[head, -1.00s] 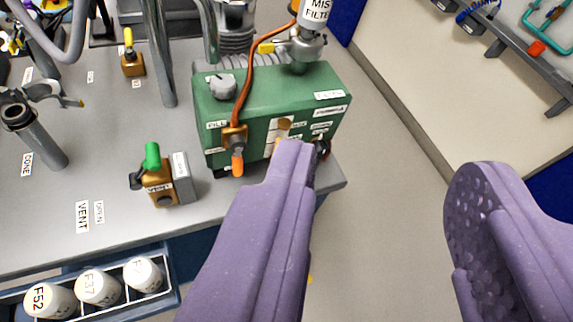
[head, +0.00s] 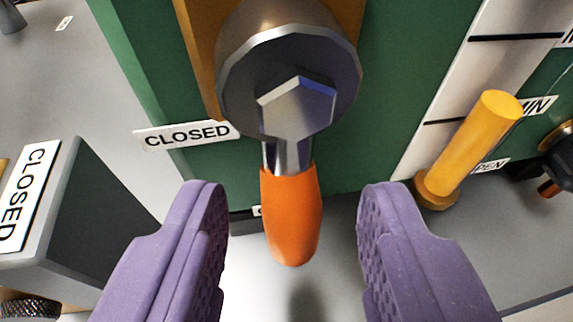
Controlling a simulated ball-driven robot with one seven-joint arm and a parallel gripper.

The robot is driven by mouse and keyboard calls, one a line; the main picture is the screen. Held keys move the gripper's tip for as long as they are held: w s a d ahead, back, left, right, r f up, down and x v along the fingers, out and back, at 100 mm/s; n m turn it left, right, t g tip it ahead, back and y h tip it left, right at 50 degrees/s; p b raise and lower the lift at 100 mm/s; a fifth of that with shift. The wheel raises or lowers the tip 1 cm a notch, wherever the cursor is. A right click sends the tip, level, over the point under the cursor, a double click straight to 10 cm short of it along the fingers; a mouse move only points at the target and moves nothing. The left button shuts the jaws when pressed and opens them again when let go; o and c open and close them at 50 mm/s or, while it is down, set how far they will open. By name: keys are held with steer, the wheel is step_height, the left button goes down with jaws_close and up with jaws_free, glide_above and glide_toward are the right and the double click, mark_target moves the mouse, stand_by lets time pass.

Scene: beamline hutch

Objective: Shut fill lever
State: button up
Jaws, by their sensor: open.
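The fill lever (head: 291,215) has an orange grip and hangs straight down from a round metal hub (head: 290,85) on a brass valve body. The valve is on the front of the green pump box (head: 400,60). A "CLOSED" label (head: 187,135) is to the left of the hub. Another label below the hub is mostly hidden behind the lever. My gripper (head: 292,215) is open, with one purple finger on each side of the orange grip. A gap shows between the grip and each finger.
A yellow peg (head: 472,145) sticks out at the right, near the "MIN" label. A grey block with a "CLOSED" label (head: 28,195) stands at the left, close to the left finger. A small dark valve (head: 556,160) is at the far right edge.

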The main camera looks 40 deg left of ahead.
steer(key=shift+w+a+f, duration=0.1)
steer(key=shift+w+a, duration=0.1)
steer(key=shift+c, duration=0.2)
jaws_close()
